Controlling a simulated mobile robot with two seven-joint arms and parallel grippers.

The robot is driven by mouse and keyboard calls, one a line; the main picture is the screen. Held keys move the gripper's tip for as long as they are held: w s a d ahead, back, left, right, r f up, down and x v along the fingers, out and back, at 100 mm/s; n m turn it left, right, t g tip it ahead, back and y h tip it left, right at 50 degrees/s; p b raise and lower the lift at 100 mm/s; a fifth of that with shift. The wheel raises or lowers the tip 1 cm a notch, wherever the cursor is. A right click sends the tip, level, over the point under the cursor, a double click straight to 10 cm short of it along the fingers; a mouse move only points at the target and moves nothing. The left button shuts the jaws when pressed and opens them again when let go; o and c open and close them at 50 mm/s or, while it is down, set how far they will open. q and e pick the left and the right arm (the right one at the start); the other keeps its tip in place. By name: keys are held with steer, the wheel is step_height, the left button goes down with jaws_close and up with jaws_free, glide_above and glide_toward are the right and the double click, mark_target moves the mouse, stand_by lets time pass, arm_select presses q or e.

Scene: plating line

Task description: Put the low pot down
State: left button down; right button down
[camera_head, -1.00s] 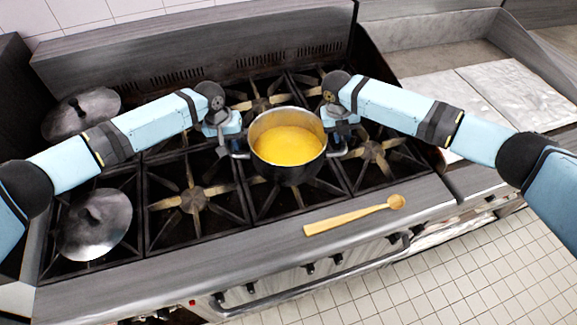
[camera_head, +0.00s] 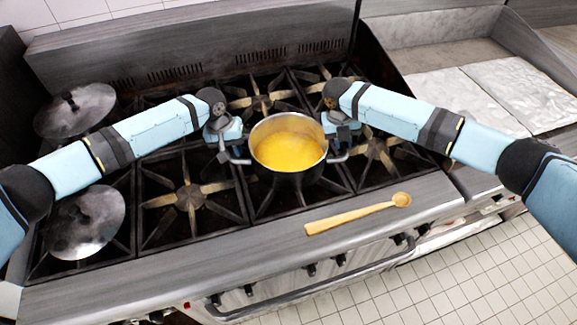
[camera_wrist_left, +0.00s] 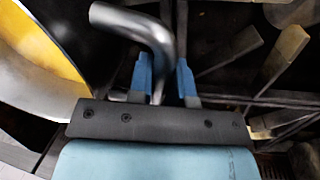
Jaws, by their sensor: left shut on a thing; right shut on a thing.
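The low pot (camera_head: 287,181) is metal, with yellow contents and a handle on each side. It is level, over the front burners of the stove (camera_head: 225,238); I cannot tell whether it touches the grate. My left gripper (camera_head: 232,150) is shut on its left handle (camera_head: 238,161). In the left wrist view, the blue fingers of my left gripper (camera_wrist_left: 163,85) stand on either side of the bent metal handle (camera_wrist_left: 150,35), beside the pot's rim (camera_wrist_left: 50,85). My right gripper (camera_head: 335,145) is shut on the right handle (camera_head: 338,158); its fingertips are partly hidden.
A wooden spoon (camera_head: 355,215) lies on the stove's front ledge. Two metal lids, one at the back (camera_head: 75,110) and one at the front (camera_head: 86,222), lie on the left burners. The front-left burner (camera_head: 189,197) beside the pot is clear.

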arm_select(q)
steer(key=c, duration=1.1)
jaws_free()
steer(key=shift+a+f, duration=0.1)
arm_select(e)
steer(key=c, duration=1)
jaws_free()
steer(key=shift+d, duration=0.15)
steer(key=shift+c, duration=0.2)
arm_select(q)
steer(key=shift+o, duration=0.2)
steer(key=shift+s, duration=0.1)
steer(key=shift+r, duration=0.2)
arm_select(e)
steer(key=shift+r, duration=0.1)
arm_select(q)
step_height(320, 180, up, 11)
steer(key=a, duration=0.2)
steer(key=shift+r, duration=0.2)
arm_select(e)
steer(key=v, duration=1.1)
steer(key=shift+a+r, duration=0.2)
steer(key=shift+r, duration=0.15)
steer(key=shift+s+f, duration=0.1)
steer(key=shift+s, duration=0.05)
